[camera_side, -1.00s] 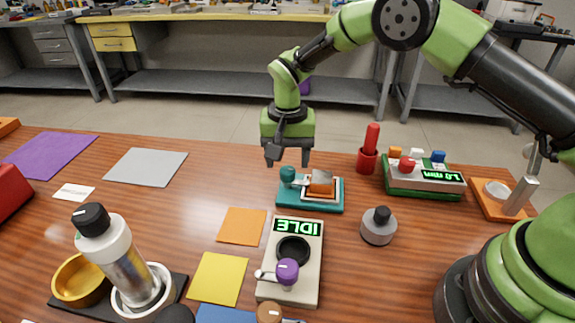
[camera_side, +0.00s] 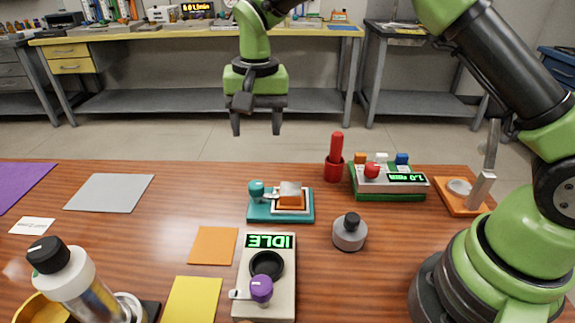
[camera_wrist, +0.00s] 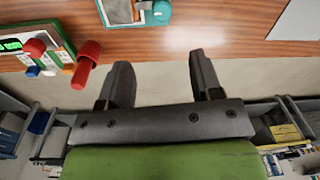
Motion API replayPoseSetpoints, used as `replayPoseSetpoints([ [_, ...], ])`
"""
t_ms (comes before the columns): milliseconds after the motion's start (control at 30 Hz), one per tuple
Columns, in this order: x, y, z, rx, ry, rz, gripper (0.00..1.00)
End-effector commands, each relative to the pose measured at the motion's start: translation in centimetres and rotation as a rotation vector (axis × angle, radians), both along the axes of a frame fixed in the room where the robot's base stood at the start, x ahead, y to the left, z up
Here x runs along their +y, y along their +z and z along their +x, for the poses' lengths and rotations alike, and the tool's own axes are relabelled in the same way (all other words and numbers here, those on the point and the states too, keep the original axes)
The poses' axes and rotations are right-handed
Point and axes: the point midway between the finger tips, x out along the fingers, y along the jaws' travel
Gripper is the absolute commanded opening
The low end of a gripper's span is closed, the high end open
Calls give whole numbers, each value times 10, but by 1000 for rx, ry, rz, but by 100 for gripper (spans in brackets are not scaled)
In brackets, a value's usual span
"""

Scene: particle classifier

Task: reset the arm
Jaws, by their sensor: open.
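My gripper (camera_side: 256,128) hangs in the air beyond the table's far edge in the side view, pointing down. Its two dark fingers are apart with nothing between them. In the wrist view my gripper (camera_wrist: 162,75) also shows open and empty, with the floor and the table edge behind the fingers. My gripper is apart from everything on the wooden table (camera_side: 330,280). The teal device (camera_side: 262,208) with an orange and white block on it stands below and nearer than my gripper.
An IDLE display device (camera_side: 268,290) with a purple knob, a grey knobbed weight (camera_side: 350,232), a red-handled tool in a cup (camera_side: 335,165), a green display box (camera_side: 388,183) and an orange stand (camera_side: 458,196) occupy the table. A white bottle (camera_side: 75,280) stands front left. A workbench (camera_side: 190,38) is behind.

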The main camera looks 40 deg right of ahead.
Motion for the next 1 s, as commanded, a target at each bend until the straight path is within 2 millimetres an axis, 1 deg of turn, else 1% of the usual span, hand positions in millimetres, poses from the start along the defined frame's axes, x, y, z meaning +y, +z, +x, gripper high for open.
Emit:
replayPoseSetpoints([
  [33, -4, 22, -7, -33, 12, 13, 59],
  [67, -6, 34, -13, -52, 20, 20, 59],
  [100, -10, 50, -21, -78, 32, 31, 59],
  [167, -15, 72, -36, -118, 52, 44, 59],
  [200, -18, 85, -47, -144, 65, 52, 59],
  [267, -23, 103, -64, -186, 84, 62, 59],
  [300, -26, 114, -77, -214, 97, 68, 59],
  [367, -30, 127, -97, -257, 115, 75, 59],
  [433, -34, 140, -120, -307, 136, 81, 59],
  [500, -38, 148, -145, -359, 157, 84, 59],
  [567, -41, 152, -166, -403, 174, 84, 59],
  [600, -43, 154, -180, -432, 185, 83, 59],
  [733, -46, 150, -218, -514, 216, 76, 59],
  [800, -47, 146, -233, -550, 229, 71, 59],
  [900, -47, 140, -247, -584, 241, 65, 59],
  [1000, -48, 137, -253, -601, 248, 61, 59],
])
